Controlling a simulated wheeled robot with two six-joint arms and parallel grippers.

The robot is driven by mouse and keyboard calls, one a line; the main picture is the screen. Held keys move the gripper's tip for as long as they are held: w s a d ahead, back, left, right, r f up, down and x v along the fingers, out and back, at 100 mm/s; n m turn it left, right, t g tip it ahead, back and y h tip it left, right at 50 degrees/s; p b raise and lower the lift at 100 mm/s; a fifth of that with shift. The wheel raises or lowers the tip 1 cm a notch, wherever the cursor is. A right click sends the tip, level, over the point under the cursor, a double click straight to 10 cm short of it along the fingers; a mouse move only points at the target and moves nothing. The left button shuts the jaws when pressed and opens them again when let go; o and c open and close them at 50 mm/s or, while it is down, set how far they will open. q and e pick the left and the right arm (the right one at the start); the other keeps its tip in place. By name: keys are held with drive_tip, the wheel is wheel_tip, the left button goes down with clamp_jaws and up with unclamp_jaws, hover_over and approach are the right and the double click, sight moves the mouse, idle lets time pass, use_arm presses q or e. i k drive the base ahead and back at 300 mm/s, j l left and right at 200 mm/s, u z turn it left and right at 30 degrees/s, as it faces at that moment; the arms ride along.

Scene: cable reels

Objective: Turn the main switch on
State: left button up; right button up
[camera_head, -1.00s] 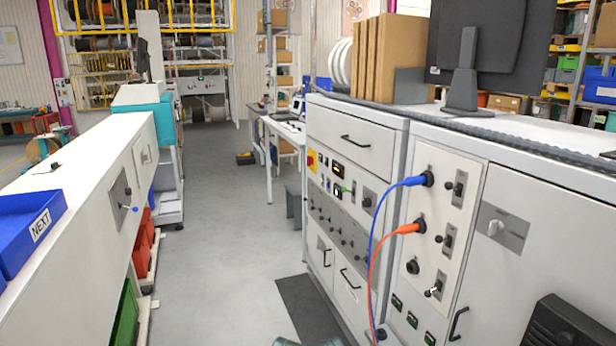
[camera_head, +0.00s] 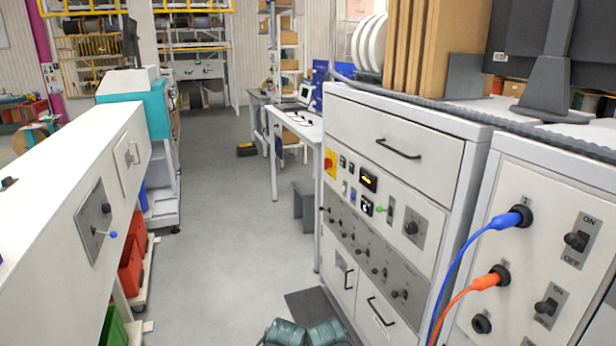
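A red knob on a yellow plate (camera_head: 330,163) sits at the upper left of the control panel on the white cabinet to the right. No label on it can be read, so I cannot tell for sure that it is the main switch. A black toggle on an ON/OFF plate (camera_head: 576,241) is on the nearer cabinet, with another toggle (camera_head: 547,307) below it. A dark knob on a grey plate (camera_head: 411,228) is right of the small displays. Neither of my grippers shows.
A blue cable (camera_head: 470,240) and an orange cable (camera_head: 453,298) hang from sockets on the nearer cabinet. A white bench (camera_head: 70,190) with a lever plate (camera_head: 97,220) runs along the left.

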sight(329, 163)
drive_tip(key=i+j, duration=0.2)
drive_tip(key=i, duration=0.25)
drive_tip(key=i+j, duration=0.2)
drive_tip(key=i, duration=0.3)
drive_tip(key=i+j, duration=0.15)
drive_tip(key=i, duration=0.3)
drive_tip(key=i+j, duration=0.2)
drive_tip(key=i, duration=0.25)
drive_tip(key=i+j, duration=0.2)
drive_tip(key=i, duration=0.3)
drive_tip(key=i+j, duration=0.2)
drive_tip(key=i, duration=0.25)
